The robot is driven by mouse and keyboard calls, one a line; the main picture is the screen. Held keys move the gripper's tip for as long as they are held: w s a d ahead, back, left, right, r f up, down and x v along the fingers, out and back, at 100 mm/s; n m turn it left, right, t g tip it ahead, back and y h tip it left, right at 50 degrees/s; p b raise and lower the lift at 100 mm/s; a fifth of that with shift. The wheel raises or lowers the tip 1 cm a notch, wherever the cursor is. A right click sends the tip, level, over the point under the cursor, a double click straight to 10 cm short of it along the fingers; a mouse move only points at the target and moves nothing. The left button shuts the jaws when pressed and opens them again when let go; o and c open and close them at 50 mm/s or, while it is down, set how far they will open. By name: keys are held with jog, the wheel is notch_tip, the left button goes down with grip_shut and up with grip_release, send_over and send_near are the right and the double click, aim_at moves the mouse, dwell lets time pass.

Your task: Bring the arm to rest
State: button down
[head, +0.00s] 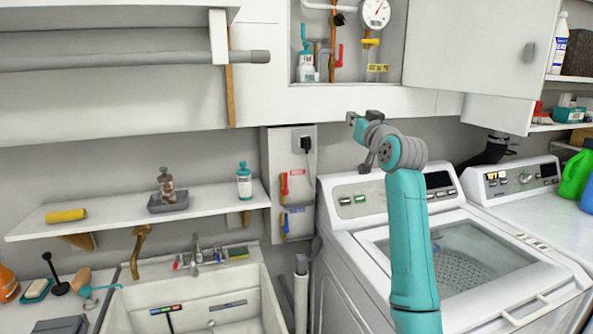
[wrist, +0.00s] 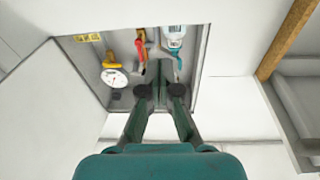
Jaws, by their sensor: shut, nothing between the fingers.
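My arm (head: 408,235) rises in the head view in front of the washing machine, bent at the top, with its end in the air below the wall cabinet. My gripper (wrist: 160,88) shows in the wrist view with its dark fingers reaching toward the open cabinet. It is shut and empty. It touches nothing that I can see. The fingertips are hard to make out in the head view.
The open wall cabinet holds a gauge (head: 376,12), pipes and a bottle (head: 306,66); its door (head: 473,45) hangs open at right. A washing machine (head: 340,255) stands around my arm's position. A shelf (head: 110,212) and sink (head: 200,300) are at left.

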jog(key=s+d+f+m+h, duration=0.1)
jog(key=s+f+h, duration=0.15)
jog(key=f, duration=1.65)
jog(key=s+d+f+m+g+h, duration=0.1)
jog(key=s+f, duration=1.1)
jog(key=f, duration=0.3)
jog(key=s+d+f+m+g, duration=0.1)
jog(key=s+f, duration=1.1)
jog(key=f, duration=0.4)
jog(key=s+f+h, duration=0.1)
jog(key=s+f, duration=0.3)
jog(key=s, duration=0.9)
jog(key=s+f, duration=0.4)
jog(key=s, duration=0.8)
jog(key=s+r+g, duration=0.1)
jog(key=s+r, duration=0.3)
jog(key=s, duration=0.8)
jog(key=s+r+g, duration=0.1)
jog(key=s+r, duration=0.3)
jog(key=s, duration=0.8)
jog(key=shift+s+d+r+n, duration=0.15)
jog(key=shift+d+r+n, duration=0.1)
jog(key=shift+d+n, duration=0.15)
